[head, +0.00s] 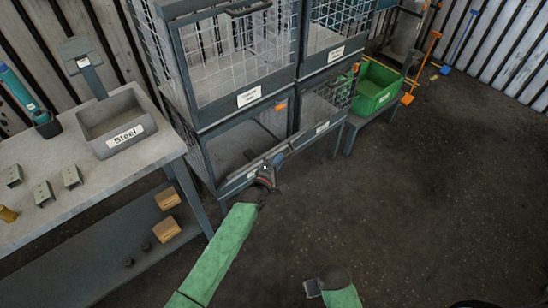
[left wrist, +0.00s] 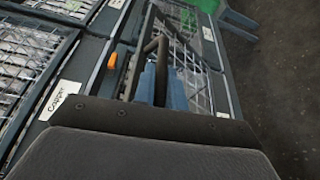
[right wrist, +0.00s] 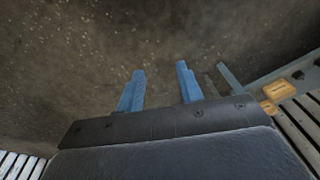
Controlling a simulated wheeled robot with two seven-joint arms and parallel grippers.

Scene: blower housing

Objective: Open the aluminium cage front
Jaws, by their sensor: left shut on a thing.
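The cages stand in a stack in the head view. The lower left cage (head: 237,143) has a dark opening, and its front (head: 238,176) seems swung outward and down; how far is hard to judge. Its label is too small to read. My left gripper (head: 270,167) is at this front's outer edge. In the left wrist view the blue fingers (left wrist: 155,82) are shut on a dark bar handle (left wrist: 160,47), with mesh beside it. My right gripper (head: 313,288) is low over the floor; its fingers (right wrist: 158,88) are apart and empty.
Upper cages stand above; one label (left wrist: 62,101) reads Copper. A workbench (head: 95,166) with a Steel bin (head: 116,121) and brackets stands left. A green bin (head: 376,88) stands right of the cages. The floor (head: 400,190) ahead is clear.

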